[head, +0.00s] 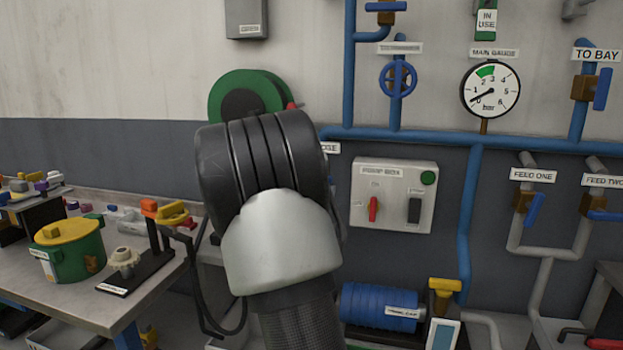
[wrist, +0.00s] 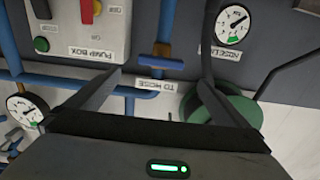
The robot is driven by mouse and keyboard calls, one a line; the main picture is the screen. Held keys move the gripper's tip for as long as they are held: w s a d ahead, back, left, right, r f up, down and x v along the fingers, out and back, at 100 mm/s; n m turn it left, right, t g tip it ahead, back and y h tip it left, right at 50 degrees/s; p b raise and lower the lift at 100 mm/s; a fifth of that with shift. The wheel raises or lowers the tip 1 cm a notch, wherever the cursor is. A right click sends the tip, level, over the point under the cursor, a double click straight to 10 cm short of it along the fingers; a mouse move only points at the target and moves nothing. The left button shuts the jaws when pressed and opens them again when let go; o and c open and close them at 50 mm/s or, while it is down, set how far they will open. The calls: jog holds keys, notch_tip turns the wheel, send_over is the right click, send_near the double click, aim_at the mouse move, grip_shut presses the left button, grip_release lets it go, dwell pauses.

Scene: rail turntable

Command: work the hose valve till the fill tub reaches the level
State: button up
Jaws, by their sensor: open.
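The hose valve (wrist: 160,60), a brown and blue fitting, shows in the wrist view beside the label TO HOSE (wrist: 157,87). My gripper (wrist: 160,66) is open. Its fingers show on either side of the valve, with nothing visibly held; I cannot tell how close they are in depth. In the head view my arm hides the valve and my fingers. A green hose reel (head: 243,97) is partly behind my arm and also shows in the wrist view (wrist: 222,108). I cannot make out the fill tub or its level.
The pump box (head: 393,195) has a red switch and a green light. The main gauge (head: 490,88) points near the low end. Blue pipes run along the wall. A bench (head: 165,275) at left holds a green pot with a yellow lid (head: 70,250).

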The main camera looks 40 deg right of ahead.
jog(key=x, duration=1.2)
jog(key=shift+a, duration=0.1)
jog(key=shift+c, duration=0.3)
jog(key=c, duration=1)
